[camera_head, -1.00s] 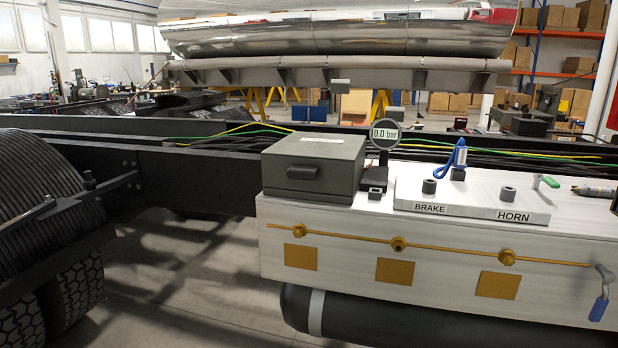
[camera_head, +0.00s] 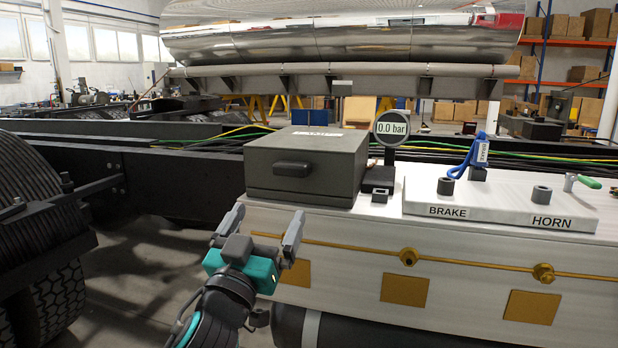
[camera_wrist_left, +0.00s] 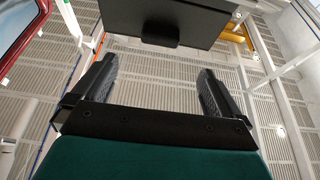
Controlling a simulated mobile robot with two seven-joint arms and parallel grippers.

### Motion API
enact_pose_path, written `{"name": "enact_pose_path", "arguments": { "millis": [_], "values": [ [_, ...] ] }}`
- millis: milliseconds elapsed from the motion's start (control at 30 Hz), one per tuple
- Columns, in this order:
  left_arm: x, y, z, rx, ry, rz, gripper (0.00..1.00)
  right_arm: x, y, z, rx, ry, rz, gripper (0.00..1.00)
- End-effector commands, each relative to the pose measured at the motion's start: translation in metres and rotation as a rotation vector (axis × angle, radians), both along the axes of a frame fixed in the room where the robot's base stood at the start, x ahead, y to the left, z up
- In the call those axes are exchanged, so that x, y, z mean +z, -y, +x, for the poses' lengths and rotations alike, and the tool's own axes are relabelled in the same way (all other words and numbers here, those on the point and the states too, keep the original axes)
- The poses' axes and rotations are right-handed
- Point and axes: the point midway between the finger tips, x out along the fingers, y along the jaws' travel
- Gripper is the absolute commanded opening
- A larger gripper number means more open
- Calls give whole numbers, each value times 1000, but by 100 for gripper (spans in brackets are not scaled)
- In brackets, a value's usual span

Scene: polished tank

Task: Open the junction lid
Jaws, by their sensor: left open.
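The junction box is a dark grey box with a closed lid (camera_head: 310,143) on the left end of the white panel in the head view. Its dark handle (camera_head: 292,169) sticks out of the front face. My left gripper (camera_head: 263,222) is open and empty, below and in front of the box, with its fingers pointing up. In the left wrist view the box (camera_wrist_left: 170,20) and its handle (camera_wrist_left: 161,42) show above and beyond the open fingers (camera_wrist_left: 157,84). The fingers are apart from the handle. My right gripper is not in view.
Right of the box stands a round gauge (camera_head: 391,128) reading 0.0 bar. A plate marked BRAKE and HORN (camera_head: 500,208) carries stubs and a blue cable plug (camera_head: 480,150). A brass pipe (camera_head: 470,263) runs along the white front. A large tyre (camera_head: 50,300) stands at left.

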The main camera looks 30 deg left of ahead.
Motion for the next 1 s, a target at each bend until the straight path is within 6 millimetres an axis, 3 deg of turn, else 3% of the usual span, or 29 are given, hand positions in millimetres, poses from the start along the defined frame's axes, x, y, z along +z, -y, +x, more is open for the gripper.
{"name": "enact_pose_path", "arguments": {
  "millis": [300, 600, 800, 1000],
  "values": [
    [21, -11, 44, 0, -2, 3, 100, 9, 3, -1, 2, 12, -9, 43],
    [40, -22, 92, 2, -4, 3, 100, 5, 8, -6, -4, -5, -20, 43],
    [45, -26, 109, 0, -5, 0, 100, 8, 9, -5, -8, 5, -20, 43],
    [46, -27, 113, 0, -6, -1, 100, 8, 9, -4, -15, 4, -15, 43]
  ]
}}
